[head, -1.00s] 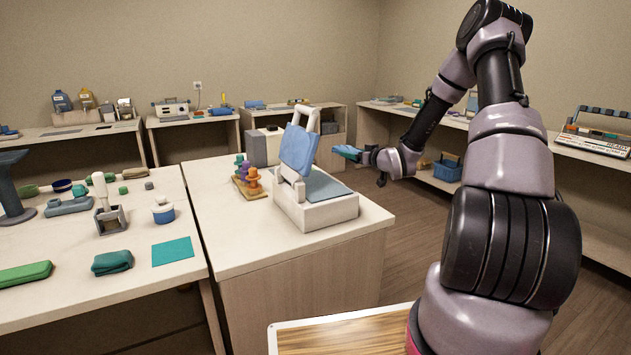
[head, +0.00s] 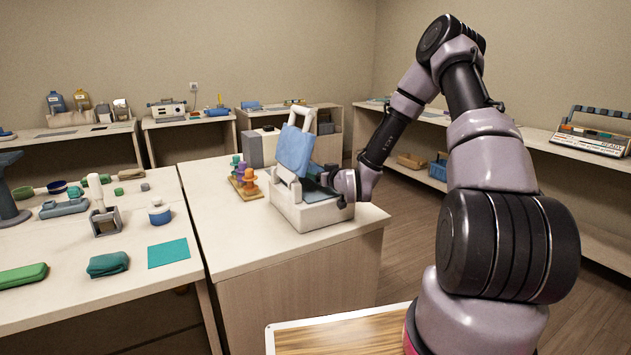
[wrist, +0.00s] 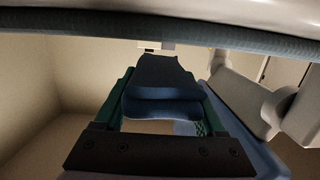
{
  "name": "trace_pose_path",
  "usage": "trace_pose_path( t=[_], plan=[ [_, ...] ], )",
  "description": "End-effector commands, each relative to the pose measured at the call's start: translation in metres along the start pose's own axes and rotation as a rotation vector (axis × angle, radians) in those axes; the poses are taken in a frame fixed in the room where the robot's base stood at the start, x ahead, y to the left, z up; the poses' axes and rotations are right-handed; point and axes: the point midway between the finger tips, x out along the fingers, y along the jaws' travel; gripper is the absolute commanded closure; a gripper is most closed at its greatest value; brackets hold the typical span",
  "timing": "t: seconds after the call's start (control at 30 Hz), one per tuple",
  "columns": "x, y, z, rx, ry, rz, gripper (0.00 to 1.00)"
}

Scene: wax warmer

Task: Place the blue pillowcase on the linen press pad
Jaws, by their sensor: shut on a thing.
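The linen press (head: 312,212) is a white unit on the middle table. Its blue padded lid (head: 294,150) stands raised and tilted. A blue-grey pad (head: 313,194) lies on its base, partly hidden by my arm. My gripper (head: 322,176) reaches in from the right, between the lid and the base. In the wrist view, my gripper (wrist: 160,112) is shut on the folded blue pillowcase (wrist: 160,72), which looks dark in shadow. Whether the pillowcase touches the pad cannot be told.
White hinge arms (wrist: 242,100) of the press stand close on the right in the wrist view. A board with coloured pegs (head: 244,186) is left of the press. The left table (head: 130,220) holds several items. The middle table's front is clear.

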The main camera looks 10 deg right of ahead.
Motion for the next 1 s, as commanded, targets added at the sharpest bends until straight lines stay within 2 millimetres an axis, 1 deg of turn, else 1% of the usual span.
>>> trace_pose_path(
  t=[0.03,0.1,0.17,0.53,0.57,0.6,0.63,0.87,0.93,1.0],
  plan=[
    [0.001,0.000,0.009,0.002,-0.003,0.000,0.95],
    [0.003,0.000,0.021,0.003,-0.004,0.000,0.95],
    [0.003,-0.003,0.026,0.003,-0.003,-0.001,0.95],
    [0.004,-0.004,0.030,0.002,-0.001,0.000,0.95],
    [0.004,-0.004,0.031,0.002,-0.002,0.000,0.24],
    [0.004,-0.004,0.030,0.001,-0.001,0.000,0.09],
    [0.004,-0.004,0.030,0.001,-0.001,0.000,0.00],
    [0.004,-0.004,0.030,0.002,-0.001,0.000,0.00],
    [0.004,-0.004,0.027,0.001,-0.001,0.000,0.00],
    [-0.003,-0.004,0.028,0.002,-0.003,0.000,0.00]
  ],
)
